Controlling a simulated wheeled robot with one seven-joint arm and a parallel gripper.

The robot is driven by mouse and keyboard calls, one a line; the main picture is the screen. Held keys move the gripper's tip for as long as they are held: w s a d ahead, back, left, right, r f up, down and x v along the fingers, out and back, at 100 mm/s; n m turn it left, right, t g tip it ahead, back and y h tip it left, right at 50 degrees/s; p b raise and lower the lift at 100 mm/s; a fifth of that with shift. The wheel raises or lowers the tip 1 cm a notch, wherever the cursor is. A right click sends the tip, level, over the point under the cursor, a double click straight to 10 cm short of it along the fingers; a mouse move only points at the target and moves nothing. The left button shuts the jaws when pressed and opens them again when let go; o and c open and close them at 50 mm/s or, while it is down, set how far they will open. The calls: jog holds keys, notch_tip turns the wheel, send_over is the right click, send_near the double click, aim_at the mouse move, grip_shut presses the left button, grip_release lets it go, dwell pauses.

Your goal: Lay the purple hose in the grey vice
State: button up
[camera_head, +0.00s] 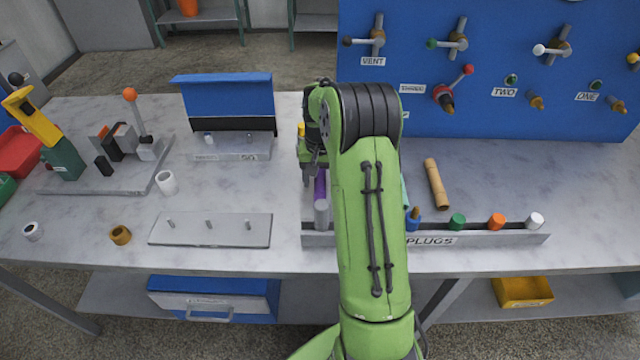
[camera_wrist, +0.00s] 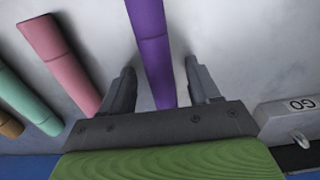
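The purple hose (camera_wrist: 150,45) runs between the two fingers of my gripper (camera_wrist: 160,68) in the wrist view, with a gap on each side. The fingers are open. In the head view my gripper (camera_head: 311,172) is low over the bench, and a short piece of the purple hose (camera_head: 320,184) shows beside it; my arm hides the rest. What looks like the grey vice (camera_head: 125,138), with black parts and an orange-knobbed lever, stands on a plate at the left of the bench. I cannot tell whether its jaws are open.
Pink (camera_wrist: 62,55) and teal (camera_wrist: 25,95) hoses lie left of the purple one in the wrist view. A go/no-go block (camera_head: 232,150) stands left of my gripper. The plug rack (camera_head: 470,239) and pegged plate (camera_head: 210,230) are along the front. A blue valve panel (camera_head: 490,120) rises behind.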

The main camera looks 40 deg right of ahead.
grip_shut()
